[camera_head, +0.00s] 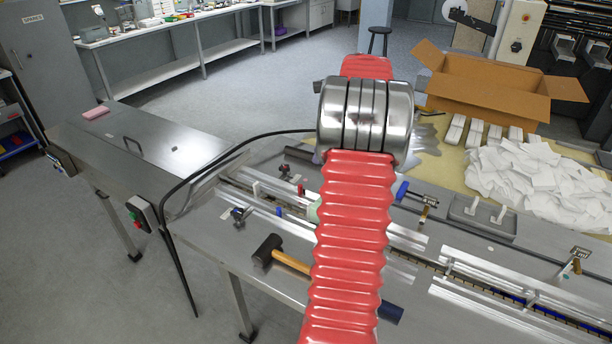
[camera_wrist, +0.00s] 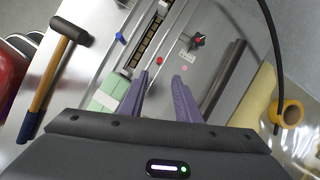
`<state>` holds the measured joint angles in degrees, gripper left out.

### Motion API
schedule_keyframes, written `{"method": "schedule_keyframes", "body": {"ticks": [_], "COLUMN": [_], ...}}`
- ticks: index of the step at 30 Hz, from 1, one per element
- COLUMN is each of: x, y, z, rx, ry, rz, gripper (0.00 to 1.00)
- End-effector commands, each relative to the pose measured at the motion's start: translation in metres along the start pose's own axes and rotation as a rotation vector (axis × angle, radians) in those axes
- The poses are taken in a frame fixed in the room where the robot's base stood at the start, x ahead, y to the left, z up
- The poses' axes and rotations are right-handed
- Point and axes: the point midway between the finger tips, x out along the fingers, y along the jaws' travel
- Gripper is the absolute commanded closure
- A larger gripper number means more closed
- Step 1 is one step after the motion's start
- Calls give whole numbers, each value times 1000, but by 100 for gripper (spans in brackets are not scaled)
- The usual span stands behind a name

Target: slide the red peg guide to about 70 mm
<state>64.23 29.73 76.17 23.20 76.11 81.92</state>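In the wrist view my gripper (camera_wrist: 161,76) is open, its two purple fingers spread with nothing between them. In the head view a small upright red peg (camera_head: 301,190) stands on the machine bed behind the channel, left of my arm. My gripper is hidden behind the arm there. The scale reading is too small to tell.
A pale green block (camera_wrist: 105,95) lies in the channel left of my fingers. A blue peg (camera_head: 279,211) stands at the channel's front side. A mallet (camera_head: 290,262) lies on the front bed. A dark bar (camera_wrist: 228,75) runs along the right, near yellow tape (camera_wrist: 288,113).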

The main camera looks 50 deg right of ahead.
Motion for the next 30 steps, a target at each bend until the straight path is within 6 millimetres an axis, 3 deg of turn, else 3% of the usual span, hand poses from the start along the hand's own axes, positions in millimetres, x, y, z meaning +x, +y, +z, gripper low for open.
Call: {"method": "schedule_keyframes", "body": {"ticks": [5, 11, 30], "x": [5, 24, 121], "y": [0, 0, 0], "z": [0, 0, 0], "rx": [0, 1, 0], "ry": [0, 0, 0], "rz": [1, 2, 2], "gripper": [70, 70, 70]}}
